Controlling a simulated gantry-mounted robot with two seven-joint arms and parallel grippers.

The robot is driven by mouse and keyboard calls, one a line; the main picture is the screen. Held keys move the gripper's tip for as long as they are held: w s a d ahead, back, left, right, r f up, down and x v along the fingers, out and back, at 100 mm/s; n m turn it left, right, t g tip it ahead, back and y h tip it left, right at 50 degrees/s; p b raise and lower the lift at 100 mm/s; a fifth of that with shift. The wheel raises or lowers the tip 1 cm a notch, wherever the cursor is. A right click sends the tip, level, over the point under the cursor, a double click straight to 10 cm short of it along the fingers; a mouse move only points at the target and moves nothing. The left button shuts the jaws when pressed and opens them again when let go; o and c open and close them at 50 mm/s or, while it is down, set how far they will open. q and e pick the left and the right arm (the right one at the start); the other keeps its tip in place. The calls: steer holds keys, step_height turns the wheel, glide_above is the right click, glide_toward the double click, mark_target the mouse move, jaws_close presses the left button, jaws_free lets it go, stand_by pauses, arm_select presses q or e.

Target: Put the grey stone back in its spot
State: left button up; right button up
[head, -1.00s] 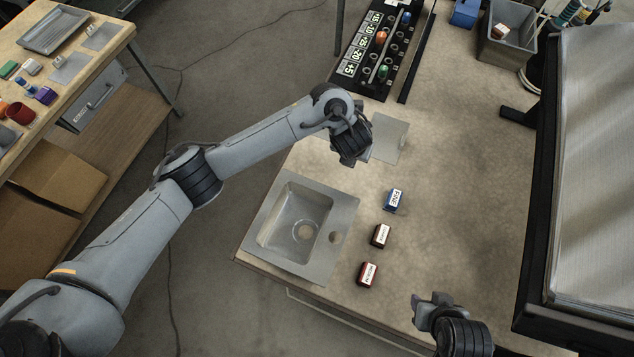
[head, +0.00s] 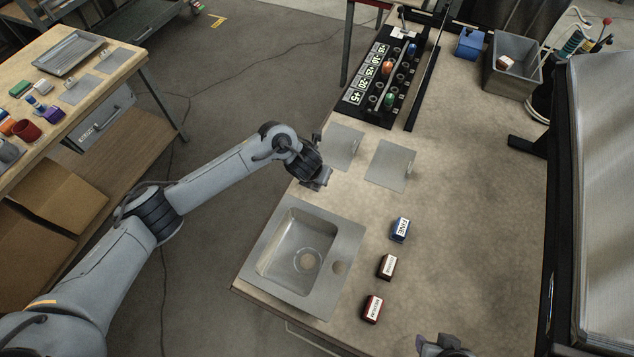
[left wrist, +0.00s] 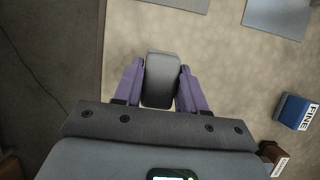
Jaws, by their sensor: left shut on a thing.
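My left gripper (head: 322,182) is above the worktop's left edge, just behind the sink. In the left wrist view its purple fingers (left wrist: 160,90) are shut on a dark grey block, the grey stone (left wrist: 161,72), one finger on each side. In the head view the stone is hard to make out at the gripper. Two flat grey plates lie on the worktop behind and right of the gripper: a left plate (head: 342,147) and a right plate (head: 389,166), both bare. My right gripper (head: 444,346) is partly in view at the bottom edge; its fingers are unclear.
A grey sink (head: 272,250) is set at the front left. A blue block (head: 400,229) marked FINE, a brown block (head: 387,267) and a red block (head: 372,309) stand right of it. A black rack (head: 385,80) and a grey bin (head: 512,65) are behind. The middle worktop is clear.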

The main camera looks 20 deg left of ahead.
arm_select(q)
steer(key=shift+f+b, duration=0.55)
steer(key=shift+f, duration=1.45)
arm_select(e)
steer(key=shift+d+f, duration=0.15)
steer(key=shift+f, duration=0.45)
arm_select(q)
steer(key=shift+f, duration=0.1)
steer(key=shift+f, duration=0.15)
arm_select(e)
steer(key=shift+f, duration=0.2)
arm_select(q)
steer(key=o, duration=1)
arm_select(e)
steer(key=shift+r, duration=0.1)
arm_select(q)
steer(key=shift+r, duration=0.2)
arm_select(e)
steer(key=shift+r, duration=0.1)
